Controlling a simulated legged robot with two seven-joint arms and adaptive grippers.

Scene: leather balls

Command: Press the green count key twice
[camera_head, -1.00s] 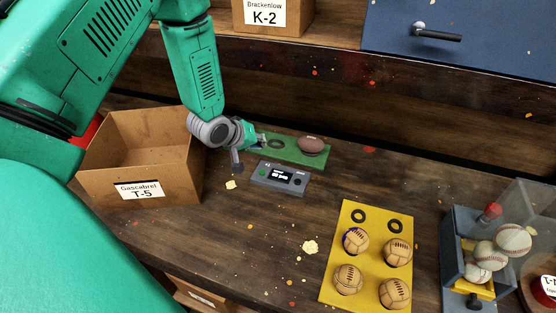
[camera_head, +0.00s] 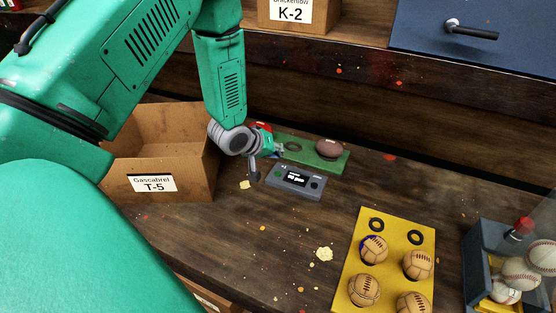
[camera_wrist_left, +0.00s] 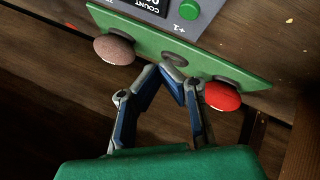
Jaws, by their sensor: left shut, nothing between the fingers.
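The grey counter (camera_head: 296,183) lies on the bench, with a dark display and a green count key (camera_head: 279,174) at its left end. In the left wrist view the green key (camera_wrist_left: 189,9) shows at the top, beside the labels "+1" and "COUNT". My left gripper (camera_wrist_left: 178,72) is shut and empty, its fingertips over the middle of the green board (camera_wrist_left: 215,66), apart from the key. In the head view my left gripper (camera_head: 266,152) is just left of and behind the counter. My right gripper is not in view.
The green board (camera_head: 330,163) behind the counter bears a brown ball (camera_head: 329,149); a red ball (camera_wrist_left: 222,96) is at its other end. A cardboard box (camera_head: 170,150) stands left. A yellow board (camera_head: 347,272) with several balls lies front right. Bench between is mostly clear.

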